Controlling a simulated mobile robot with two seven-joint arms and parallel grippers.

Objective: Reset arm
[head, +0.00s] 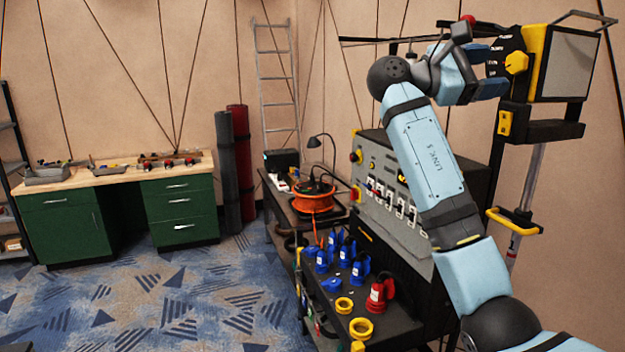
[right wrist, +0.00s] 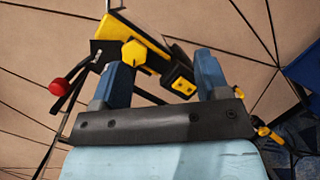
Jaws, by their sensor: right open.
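My right arm rises from the lower right of the head view. Its gripper (head: 499,70) is raised high and points right, toward a yellow-and-black stand with a grey panel (head: 570,62). The two blue fingers are apart, with nothing held between them. In the right wrist view the open gripper (right wrist: 162,65) shows both fingers, with a yellow knob (right wrist: 134,54) seen beyond the gap. The knob also shows in the head view (head: 516,63), close to the fingertips; I cannot tell whether they touch. My left gripper is not in view.
A red ball-ended lever (right wrist: 59,87) lies left of the fingers. Below my arm stand a grey control panel (head: 373,185) and a dark cart (head: 388,331) with blue and red connectors. An orange cable reel (head: 312,201) sits behind. Carpet (head: 215,285) lies open at left, before a green workbench (head: 72,225).

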